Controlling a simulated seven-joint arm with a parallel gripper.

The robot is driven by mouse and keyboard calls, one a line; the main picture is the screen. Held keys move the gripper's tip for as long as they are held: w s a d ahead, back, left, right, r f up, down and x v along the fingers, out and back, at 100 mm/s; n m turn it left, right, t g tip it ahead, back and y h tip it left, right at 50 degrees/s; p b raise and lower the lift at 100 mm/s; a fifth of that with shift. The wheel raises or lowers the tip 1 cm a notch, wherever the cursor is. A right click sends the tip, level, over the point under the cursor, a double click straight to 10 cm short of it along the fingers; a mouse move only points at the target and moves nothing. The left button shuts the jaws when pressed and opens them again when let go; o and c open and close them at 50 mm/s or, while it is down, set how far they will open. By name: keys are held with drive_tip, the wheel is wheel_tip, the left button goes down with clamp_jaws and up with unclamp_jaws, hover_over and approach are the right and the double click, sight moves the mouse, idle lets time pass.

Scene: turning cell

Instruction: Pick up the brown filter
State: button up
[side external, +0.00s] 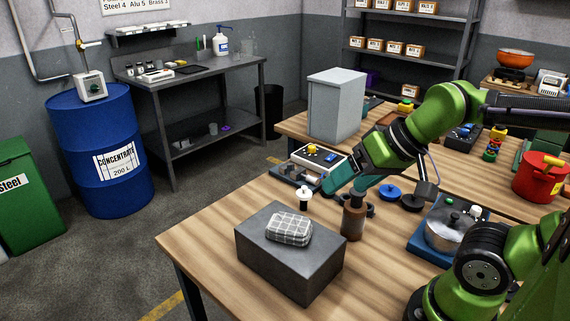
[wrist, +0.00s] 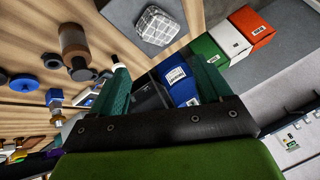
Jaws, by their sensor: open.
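The brown filter (side external: 353,221) looks like an upright brown cylinder with a narrower dark top. It stands on the wooden table, just right of the dark grey block. In the wrist view the brown filter (wrist: 74,40) shows at the upper left, outside the space between the fingers. My gripper (side external: 345,190) has teal fingers and hangs tilted above and behind the filter, pointing down to the left. In the wrist view my gripper (wrist: 157,66) is open, with nothing held between its fingers. In the side view a finger overlaps the filter's top; contact cannot be told.
A dark grey block (side external: 280,262) bears a grey checked, rounded object (side external: 289,229). A small white-topped piece (side external: 304,195) stands behind it. A blue disc (side external: 390,191) and dark round parts lie right of the filter. A metal pot (side external: 450,232) on a blue base stands farther right. The table's front left is clear.

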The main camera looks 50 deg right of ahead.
drive_tip(key=shift+o, duration=0.2)
drive_tip(key=shift+o, duration=1.1)
